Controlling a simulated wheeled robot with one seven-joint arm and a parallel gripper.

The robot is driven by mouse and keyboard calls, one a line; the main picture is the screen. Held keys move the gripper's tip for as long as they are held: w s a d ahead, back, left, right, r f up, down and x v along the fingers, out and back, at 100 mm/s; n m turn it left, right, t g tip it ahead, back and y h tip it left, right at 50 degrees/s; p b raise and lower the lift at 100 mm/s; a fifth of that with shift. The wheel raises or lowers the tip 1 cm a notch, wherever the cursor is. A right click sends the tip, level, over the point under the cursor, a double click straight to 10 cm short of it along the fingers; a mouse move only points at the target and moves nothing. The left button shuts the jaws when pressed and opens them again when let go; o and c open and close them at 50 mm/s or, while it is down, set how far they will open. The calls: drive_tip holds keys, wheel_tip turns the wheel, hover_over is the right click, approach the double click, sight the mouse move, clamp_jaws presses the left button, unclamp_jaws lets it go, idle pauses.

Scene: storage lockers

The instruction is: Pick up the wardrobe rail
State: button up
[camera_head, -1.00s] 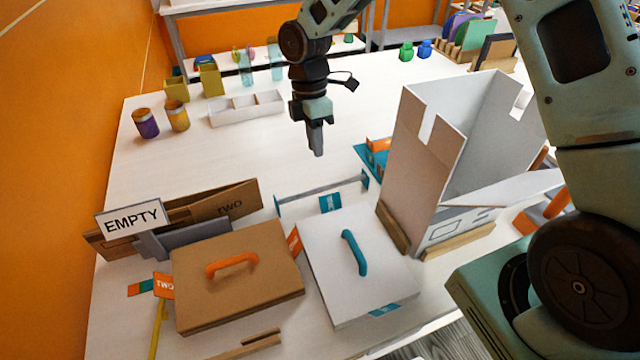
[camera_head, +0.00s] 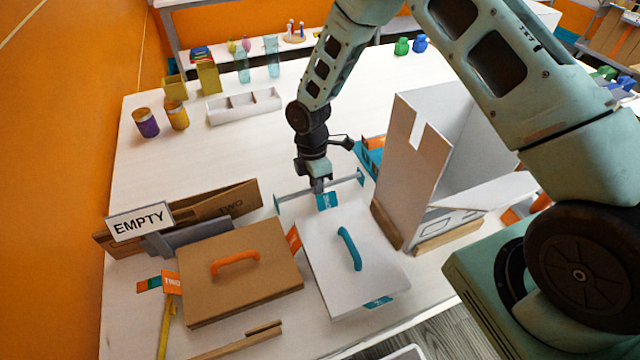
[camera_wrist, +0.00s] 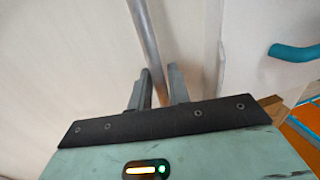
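The wardrobe rail (camera_head: 296,194) is a thin grey bar with a teal end plate at each end. It is low over the white table, behind the white lidded box. My gripper (camera_head: 318,188) points down at the middle of the rail. In the wrist view, the rail (camera_wrist: 146,40) runs down between the two dark fingers of my gripper (camera_wrist: 158,88). The fingers stand apart on either side of it, and the gripper looks open. Their lower contact with the rail is hidden. A teal tag (camera_head: 327,201) is just below the gripper.
The white box (camera_head: 375,240) with a teal handle and the brown box (camera_head: 270,285) with an orange handle are in front. A tall open white carton (camera_head: 405,150) stands at the right. An EMPTY sign (camera_head: 140,221) is at the left. The table behind the rail is mostly clear.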

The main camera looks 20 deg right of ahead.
drive_tip(key=shift+f, duration=0.1)
clamp_jaws()
wheel_tip(320, 180, up, 9)
drive_tip(key=b, duration=0.2)
drive_tip(key=shift+r+b, duration=0.2)
drive_tip(key=shift+b, duration=0.1)
drive_tip(key=shift+r+p, duration=1.4)
drive_tip(key=shift+r, duration=0.45)
